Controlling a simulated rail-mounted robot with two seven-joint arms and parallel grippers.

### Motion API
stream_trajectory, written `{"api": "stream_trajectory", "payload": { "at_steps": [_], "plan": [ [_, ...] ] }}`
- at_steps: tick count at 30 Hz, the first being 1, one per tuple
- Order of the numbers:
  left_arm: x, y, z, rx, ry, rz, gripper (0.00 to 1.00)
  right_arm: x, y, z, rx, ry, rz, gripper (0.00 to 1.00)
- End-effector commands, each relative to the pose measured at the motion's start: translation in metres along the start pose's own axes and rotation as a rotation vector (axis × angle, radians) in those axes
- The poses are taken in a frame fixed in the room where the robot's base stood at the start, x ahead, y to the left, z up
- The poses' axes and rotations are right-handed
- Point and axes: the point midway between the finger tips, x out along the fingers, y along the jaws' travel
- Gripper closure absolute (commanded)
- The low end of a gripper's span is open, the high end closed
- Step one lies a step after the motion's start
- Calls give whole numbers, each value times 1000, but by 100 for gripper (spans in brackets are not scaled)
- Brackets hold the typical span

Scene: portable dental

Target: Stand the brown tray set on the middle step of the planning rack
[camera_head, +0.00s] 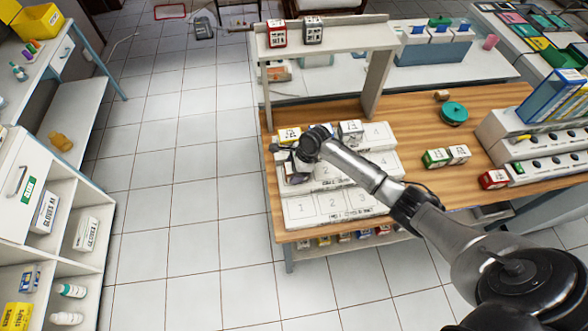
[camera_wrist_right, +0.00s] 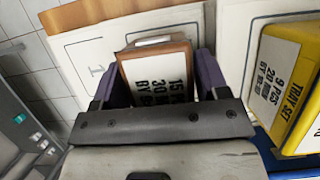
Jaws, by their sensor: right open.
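The planning rack (camera_head: 345,211) is a white stepped block with numbered outlines on the wood-topped table. My right gripper (camera_head: 297,174) is at the left end of its middle step. In the right wrist view the brown tray set (camera_wrist_right: 156,72), a brown box with a white printed label, sits between the open purple fingers of the right gripper (camera_wrist_right: 162,88). It is over the outline numbered 1 (camera_wrist_right: 97,70). I cannot tell whether a finger touches it. In the head view the gripper hides most of it. My left gripper is not in view.
A yellow tray set (camera_head: 289,135) stands on the top step behind the gripper and shows close by in the wrist view (camera_wrist_right: 283,88). A white-labelled box (camera_head: 350,130) stands farther right. A shelf (camera_head: 330,38) rises behind. Green-and-white boxes (camera_head: 446,156) and a green disc (camera_head: 453,113) are to the right.

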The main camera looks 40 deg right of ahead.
Motion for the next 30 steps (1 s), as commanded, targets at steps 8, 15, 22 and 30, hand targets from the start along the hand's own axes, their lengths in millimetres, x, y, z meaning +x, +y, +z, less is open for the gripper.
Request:
{"api": "stream_trajectory", "payload": {
  "at_steps": [8,15,22,30],
  "plan": [
    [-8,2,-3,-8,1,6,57,-42,-1,1,-2,0,-3,32],
    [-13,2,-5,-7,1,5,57,-85,-1,1,-1,0,-2,32],
    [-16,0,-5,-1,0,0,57,-112,0,1,-1,-1,-1,32],
    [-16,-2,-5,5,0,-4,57,-121,0,0,-4,0,1,32]
  ]
}}
